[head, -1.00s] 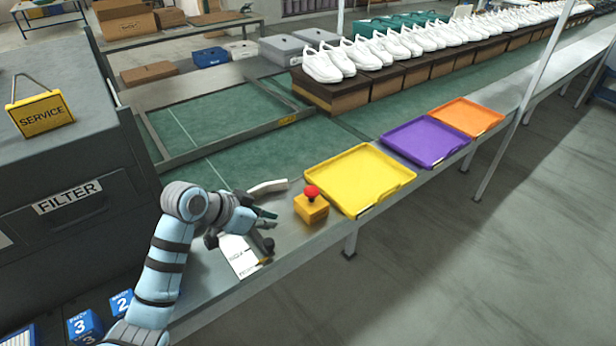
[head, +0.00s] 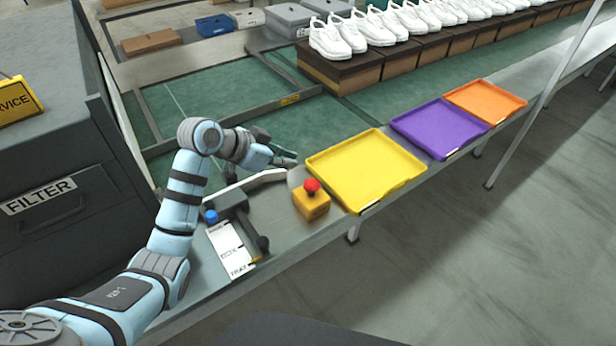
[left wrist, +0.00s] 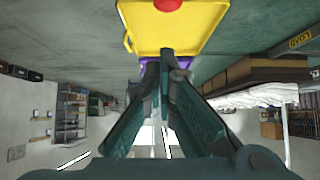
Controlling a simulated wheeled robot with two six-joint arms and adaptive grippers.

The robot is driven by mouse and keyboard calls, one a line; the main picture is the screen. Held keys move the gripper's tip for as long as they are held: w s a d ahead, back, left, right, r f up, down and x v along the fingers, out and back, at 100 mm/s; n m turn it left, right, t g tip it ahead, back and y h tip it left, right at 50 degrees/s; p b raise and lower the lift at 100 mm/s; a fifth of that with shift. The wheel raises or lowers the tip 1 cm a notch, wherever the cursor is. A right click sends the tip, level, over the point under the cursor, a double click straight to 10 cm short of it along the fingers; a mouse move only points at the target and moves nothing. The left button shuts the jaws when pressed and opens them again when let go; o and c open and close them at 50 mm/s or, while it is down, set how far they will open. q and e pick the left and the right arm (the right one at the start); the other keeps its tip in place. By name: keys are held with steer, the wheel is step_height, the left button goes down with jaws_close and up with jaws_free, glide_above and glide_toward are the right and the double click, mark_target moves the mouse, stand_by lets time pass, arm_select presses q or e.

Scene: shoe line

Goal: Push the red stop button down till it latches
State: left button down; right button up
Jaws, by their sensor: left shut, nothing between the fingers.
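The red stop button (head: 312,185) is a round mushroom cap on a small yellow box (head: 312,206) at the table's front edge, in the head view. The cap stands above the box top. My left gripper (head: 291,161) is shut and empty, raised behind and a little left of the button, not touching it. In the left wrist view the shut fingers (left wrist: 165,56) point toward the yellow tray, and the red cap (left wrist: 168,4) shows cut off at the top edge. My right gripper is not in view.
A yellow tray (head: 388,197) lies right beside the button box, then purple (head: 478,141) and orange (head: 515,105) trays. A pale curved bar (head: 247,184), a device with a blue knob (head: 211,216) and a white label plate (head: 233,262) lie left of it.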

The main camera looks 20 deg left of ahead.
arm_select(q)
steer(key=b, duration=0.1)
glide_above(310, 186)
steer(key=f, duration=0.6)
steer(key=shift+w+f, duration=0.25)
steer(key=shift+f, duration=0.1)
steer(key=shift+s+f+b, duration=0.15)
steer(key=shift+f+b, duration=0.05)
steer(key=shift+f, duration=0.35)
steer(key=shift+s+f+b, duration=0.15)
steer(key=shift+f, duration=0.4)
steer(key=shift+a+f, duration=0.1)
steer(key=shift+f, duration=0.5)
steer(key=shift+w+f, duration=0.15)
steer(key=shift+f, duration=0.05)
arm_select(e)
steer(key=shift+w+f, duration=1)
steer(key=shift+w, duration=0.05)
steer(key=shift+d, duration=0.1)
